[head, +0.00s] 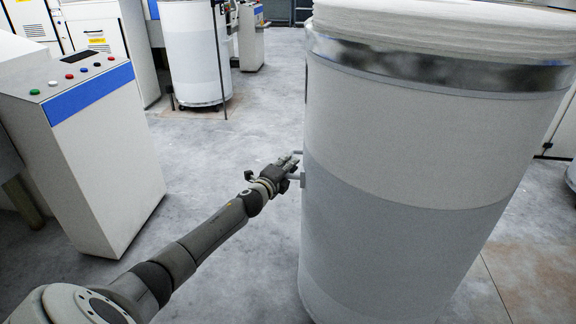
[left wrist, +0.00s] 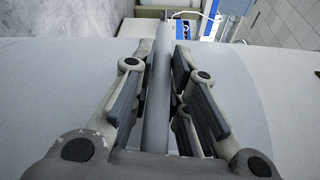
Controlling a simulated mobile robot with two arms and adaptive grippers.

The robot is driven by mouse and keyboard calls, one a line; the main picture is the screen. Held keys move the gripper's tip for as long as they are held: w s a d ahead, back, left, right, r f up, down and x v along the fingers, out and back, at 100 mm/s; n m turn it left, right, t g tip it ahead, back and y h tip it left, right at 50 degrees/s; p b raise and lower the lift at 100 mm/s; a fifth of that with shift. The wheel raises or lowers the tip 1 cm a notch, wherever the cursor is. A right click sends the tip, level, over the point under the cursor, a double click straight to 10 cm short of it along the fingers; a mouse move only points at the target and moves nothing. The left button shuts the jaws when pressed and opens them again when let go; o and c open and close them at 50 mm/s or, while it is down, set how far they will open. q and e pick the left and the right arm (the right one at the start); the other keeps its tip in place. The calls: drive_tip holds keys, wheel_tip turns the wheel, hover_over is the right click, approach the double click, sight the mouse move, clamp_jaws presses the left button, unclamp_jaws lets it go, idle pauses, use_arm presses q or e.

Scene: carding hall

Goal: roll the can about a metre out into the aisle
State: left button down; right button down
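The can (head: 408,150) is a tall white drum with a grey lower band and a shiny metal rim. It stands upright on the right of the head view and fills much of the left wrist view (left wrist: 60,85) as a pale curved wall. A thin bar handle (left wrist: 157,95) is on its left side. My left gripper (head: 291,167) reaches the can's side there. In the left wrist view its fingers (left wrist: 162,60) lie on both sides of the bar, drawn in close and apparently shut on it. The right gripper is not in view.
A white control cabinet (head: 95,160) with a blue stripe and buttons stands at the left. Another white can (head: 196,55) stands farther back, near a thin dark post (head: 219,60). Grey floor (head: 235,140) between cabinet and can is clear, apart from my arm above it.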

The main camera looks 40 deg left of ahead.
use_arm(q)
drive_tip(key=c, duration=1.3)
unclamp_jaws()
drive_tip(key=shift+d, duration=0.1)
drive_tip(key=s, duration=0.4)
drive_tip(key=s+d, duration=0.1)
drive_tip(key=s, duration=0.2)
drive_tip(key=s+d, duration=0.1)
drive_tip(key=s, duration=0.3)
drive_tip(key=shift+s+r, duration=0.35)
